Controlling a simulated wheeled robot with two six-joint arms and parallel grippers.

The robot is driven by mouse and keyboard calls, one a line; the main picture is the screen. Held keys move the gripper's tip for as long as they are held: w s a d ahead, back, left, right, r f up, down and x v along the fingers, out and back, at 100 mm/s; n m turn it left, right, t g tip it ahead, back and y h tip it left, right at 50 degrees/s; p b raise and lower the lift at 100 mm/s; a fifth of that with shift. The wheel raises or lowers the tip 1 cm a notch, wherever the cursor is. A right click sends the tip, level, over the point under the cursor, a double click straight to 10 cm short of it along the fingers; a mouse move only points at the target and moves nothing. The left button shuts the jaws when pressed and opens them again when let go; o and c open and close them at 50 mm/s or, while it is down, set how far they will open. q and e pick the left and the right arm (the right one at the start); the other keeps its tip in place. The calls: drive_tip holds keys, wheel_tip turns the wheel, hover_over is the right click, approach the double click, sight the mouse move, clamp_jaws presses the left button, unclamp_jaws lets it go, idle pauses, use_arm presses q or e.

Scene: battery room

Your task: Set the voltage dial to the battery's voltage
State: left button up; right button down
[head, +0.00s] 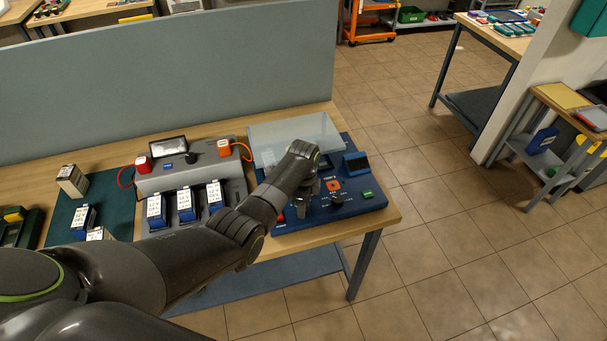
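A blue tester unit (355,208) sits at the right end of the bench. It has a dark screen (356,162), a green button (368,194), an orange-red marking (333,185) and a black dial (337,199) with small labels around it. The labels and the dial's setting are too small to read. A translucent lid (292,135) stands over its back part. My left gripper (304,208) points down over the tester, just left of the dial and apparently apart from it. Its fingers are small and partly hidden by the wrist. My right gripper is not in view.
A grey charger (195,178) holds several white-and-blue batteries (186,205); my arm passes in front of it. More batteries (72,181) stand on a green mat (122,207) at left. A grey partition (170,80) closes the back. Floor at right is clear.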

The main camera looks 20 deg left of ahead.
use_arm(q)
wheel_tip(320, 180, up, 16)
drive_tip(key=b, duration=0.1)
idle(0.4)
idle(0.3)
